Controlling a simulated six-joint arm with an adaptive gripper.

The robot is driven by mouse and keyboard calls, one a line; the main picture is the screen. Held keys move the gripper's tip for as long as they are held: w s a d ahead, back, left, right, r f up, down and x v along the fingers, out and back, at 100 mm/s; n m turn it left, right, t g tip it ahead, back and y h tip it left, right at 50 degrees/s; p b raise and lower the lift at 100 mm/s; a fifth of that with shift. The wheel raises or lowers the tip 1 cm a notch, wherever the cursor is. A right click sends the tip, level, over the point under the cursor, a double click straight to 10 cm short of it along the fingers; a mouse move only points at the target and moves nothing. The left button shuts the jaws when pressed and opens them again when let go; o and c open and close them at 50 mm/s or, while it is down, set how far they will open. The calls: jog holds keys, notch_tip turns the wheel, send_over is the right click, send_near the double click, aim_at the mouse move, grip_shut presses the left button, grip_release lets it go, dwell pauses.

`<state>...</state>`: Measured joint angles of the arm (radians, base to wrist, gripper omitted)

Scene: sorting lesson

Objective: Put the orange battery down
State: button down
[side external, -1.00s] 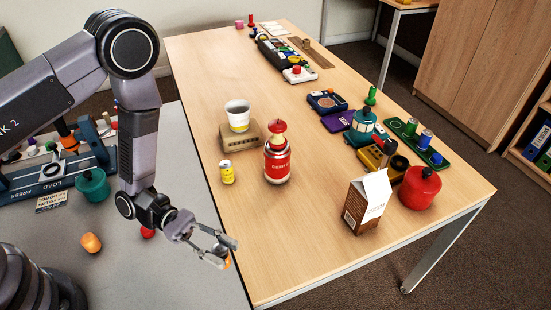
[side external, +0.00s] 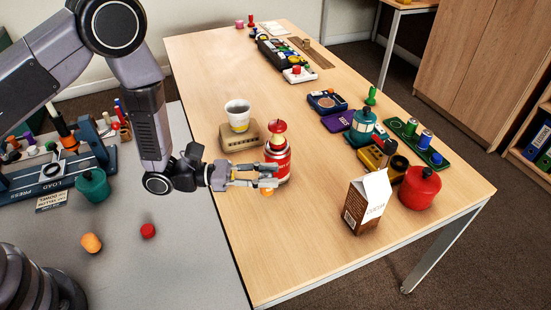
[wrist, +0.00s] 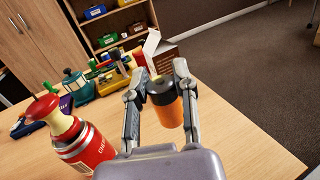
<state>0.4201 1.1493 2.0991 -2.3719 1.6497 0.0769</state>
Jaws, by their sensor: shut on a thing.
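The orange battery (wrist: 169,109), orange with a dark top, is held between the two fingers of my gripper (wrist: 159,84) in the wrist view. In the side view my gripper (side external: 272,179) is beside the red can (side external: 282,165), and only a small orange part of the battery (side external: 267,192) shows below the fingers. The battery is over the wooden table (side external: 305,235); I cannot tell whether its base touches it. The can, with an apple core shape on top, stands left of the fingers in the wrist view (wrist: 88,148).
A cup (side external: 238,112) stands on a tan box (side external: 240,140) behind my gripper. A cocoa carton (side external: 366,203) and a red pot (side external: 420,190) stand to the right. Bare table lies between the can and the carton and toward the front edge.

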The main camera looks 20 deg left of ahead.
jog(key=w+d+f, duration=0.2)
jog(key=w+f, duration=0.1)
jog(key=w+d+f, duration=0.3)
jog(key=w, duration=0.1)
jog(key=w+d+f, duration=0.3)
jog(key=shift+w+d, duration=0.2)
jog(key=shift+d, duration=0.05)
jog(key=shift+w+d+f, duration=0.25)
jog(key=shift+f, duration=1.65)
jog(key=c, duration=0.9)
grip_release()
jog(key=shift+f, duration=0.1)
